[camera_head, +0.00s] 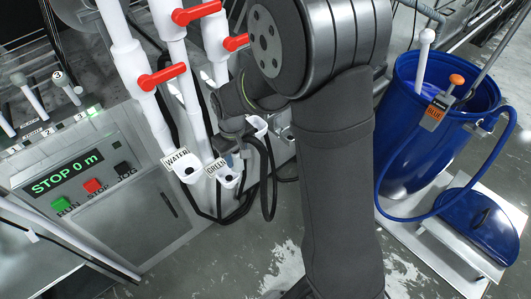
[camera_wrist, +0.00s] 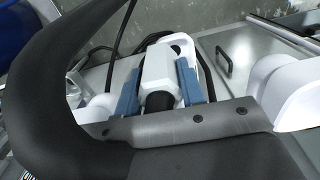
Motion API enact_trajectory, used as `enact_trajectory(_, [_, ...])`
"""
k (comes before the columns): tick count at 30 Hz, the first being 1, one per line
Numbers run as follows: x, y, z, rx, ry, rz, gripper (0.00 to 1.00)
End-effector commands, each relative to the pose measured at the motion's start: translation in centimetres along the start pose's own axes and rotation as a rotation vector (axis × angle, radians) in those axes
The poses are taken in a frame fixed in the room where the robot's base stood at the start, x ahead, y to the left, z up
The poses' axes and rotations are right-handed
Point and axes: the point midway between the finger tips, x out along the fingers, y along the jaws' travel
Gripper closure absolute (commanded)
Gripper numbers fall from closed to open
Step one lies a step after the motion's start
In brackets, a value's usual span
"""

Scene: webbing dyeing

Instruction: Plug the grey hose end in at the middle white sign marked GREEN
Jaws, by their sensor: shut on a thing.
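The middle white sign marked GREEN (camera_head: 216,168) is on a white outlet (camera_head: 229,181) with a dark opening, right of the WATER sign (camera_head: 177,158). My gripper (camera_head: 232,147) is just above and behind the GREEN sign, partly covered by my arm. In the wrist view its two blue fingers (camera_wrist: 157,88) are closed on either side of a pale block with a black collar (camera_wrist: 158,101), which appears to be the hose end. A white part lies close behind it. I cannot tell whether the hose end is seated in the outlet. A black hose (camera_head: 267,185) hangs beside the gripper.
White pipes with red valve levers (camera_head: 162,76) rise above the signs. A third white outlet (camera_head: 258,126) is right of my gripper. A control panel (camera_head: 75,170) reading STOP 0 m stands left. A blue barrel (camera_head: 415,140) with a BLUE tag stands right.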

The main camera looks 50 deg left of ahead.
Motion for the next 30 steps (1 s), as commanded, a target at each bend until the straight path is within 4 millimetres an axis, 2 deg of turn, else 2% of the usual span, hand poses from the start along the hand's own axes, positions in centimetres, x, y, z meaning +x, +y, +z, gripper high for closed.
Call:
enact_trajectory(1, [0.1,-0.7,-1.2,-0.011,0.000,0.000,0.93])
enact_trajectory(3, [0.1,-1.4,-2.2,-0.017,-0.001,0.000,0.93])
enact_trajectory(7, [0.1,-2.0,-3.2,-0.022,-0.001,0.000,0.93])
enact_trajectory(14, [1.0,-2.0,-3.4,-0.022,-0.002,0.000,0.93])
enact_trajectory(30, [4.8,-2.0,-3.4,-0.022,-0.001,0.000,0.93])
